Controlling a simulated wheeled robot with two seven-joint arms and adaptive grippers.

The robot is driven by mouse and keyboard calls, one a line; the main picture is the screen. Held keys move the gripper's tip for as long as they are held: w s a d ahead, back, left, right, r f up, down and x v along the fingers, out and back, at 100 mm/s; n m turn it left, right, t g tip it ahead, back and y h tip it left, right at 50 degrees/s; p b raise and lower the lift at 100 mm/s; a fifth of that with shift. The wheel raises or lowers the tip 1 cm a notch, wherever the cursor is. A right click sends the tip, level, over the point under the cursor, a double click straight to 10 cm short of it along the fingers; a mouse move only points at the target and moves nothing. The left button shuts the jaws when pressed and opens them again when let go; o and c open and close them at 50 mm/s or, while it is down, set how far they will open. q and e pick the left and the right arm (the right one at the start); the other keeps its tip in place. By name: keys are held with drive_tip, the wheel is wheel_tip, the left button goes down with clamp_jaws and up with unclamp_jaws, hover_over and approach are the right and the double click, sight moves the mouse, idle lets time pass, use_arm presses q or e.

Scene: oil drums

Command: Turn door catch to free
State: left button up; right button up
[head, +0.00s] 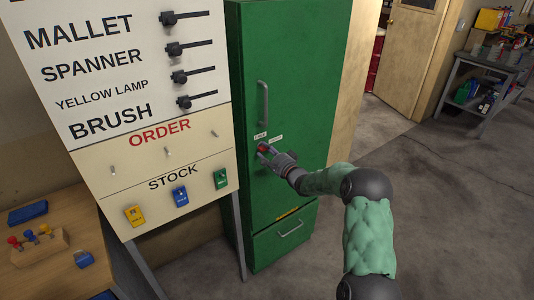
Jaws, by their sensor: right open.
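The green cabinet door (299,80) stands shut in the middle of the head view, with an upright grey handle (262,103) near its left edge. Below the handle are two small white labels (268,136), too small to read surely. The door catch, with a red part (263,149) showing, is just under the labels. My right gripper (267,151) is open at the catch, and its fingers partly hide it. I cannot tell whether they touch it or which way the catch points. My left gripper is not in view.
A slanted board (120,110) with tool names, black levers and coloured tags stands close to the cabinet's left. A lower drawer (283,243) is shut. A wooden bench (60,270) is at lower left. Open floor (450,220) lies to the right.

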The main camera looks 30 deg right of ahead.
clamp_jaws()
drive_tip(key=shift+n, duration=0.3)
drive_tip(key=shift+d+r+n+b, duration=0.1)
drive_tip(key=shift+n+b, duration=1.7)
drive_tip(key=shift+n, duration=2.5)
drive_tip(key=shift+d+r+n+b, duration=0.1)
drive_tip(key=shift+n+b, duration=1.7)
drive_tip(key=shift+n, duration=2.5)
